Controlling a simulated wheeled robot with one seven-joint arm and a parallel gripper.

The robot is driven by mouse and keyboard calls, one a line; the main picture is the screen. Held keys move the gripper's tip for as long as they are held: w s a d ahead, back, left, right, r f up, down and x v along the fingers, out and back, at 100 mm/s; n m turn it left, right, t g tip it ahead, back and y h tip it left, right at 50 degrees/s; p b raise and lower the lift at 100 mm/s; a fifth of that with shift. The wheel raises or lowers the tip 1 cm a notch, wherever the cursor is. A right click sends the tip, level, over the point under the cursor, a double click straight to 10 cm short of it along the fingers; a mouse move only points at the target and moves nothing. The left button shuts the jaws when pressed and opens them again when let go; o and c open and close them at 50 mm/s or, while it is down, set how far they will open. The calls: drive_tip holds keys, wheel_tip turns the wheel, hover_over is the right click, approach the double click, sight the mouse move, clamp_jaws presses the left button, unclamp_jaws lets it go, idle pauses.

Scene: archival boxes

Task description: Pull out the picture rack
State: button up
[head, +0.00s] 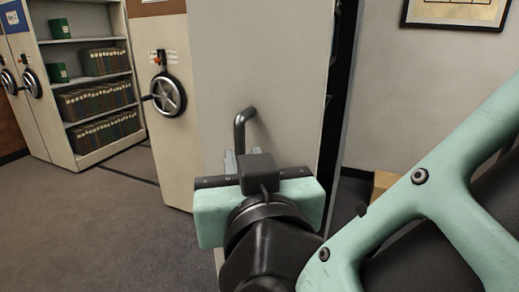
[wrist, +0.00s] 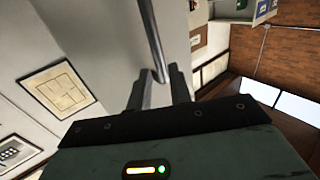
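The picture rack (head: 260,70) is a tall pale grey panel standing upright in the middle of the head view; it also fills the upper middle of the wrist view (wrist: 105,30). A dark bent metal bar handle (head: 240,128) stands out from its face. In the wrist view the handle (wrist: 152,38) runs down between my two dark fingers. My gripper (wrist: 160,82) is shut on the handle, one finger on each side with little gap.
A beige cabinet (head: 165,150) with a black handwheel (head: 168,95) stands just left of the rack. Shelves (head: 90,60) with boxes are farther left. A framed picture (head: 457,12) hangs on the right wall. Grey carpet (head: 85,225) is clear at the front left.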

drive_tip(key=v, duration=0.6)
drive_tip(key=shift+s, duration=0.2)
wheel_tip(320, 180, down, 5)
drive_tip(key=w+a+n+g+y+p, duration=0.25)
drive_tip(key=n+g+p, duration=0.2)
drive_tip(key=g, duration=0.55)
drive_tip(key=s+d+f+g+h+p, duration=0.1)
drive_tip(key=s+d+g+h+p, duration=0.1)
drive_tip(key=d, duration=0.7)
drive_tip(key=s+d+f+g+h+p, duration=0.2)
drive_tip(key=d+g+h, duration=0.3)
drive_tip(key=d, duration=0.5)
drive_tip(key=shift+s+d, duration=0.2)
drive_tip(key=shift+s, duration=0.65)
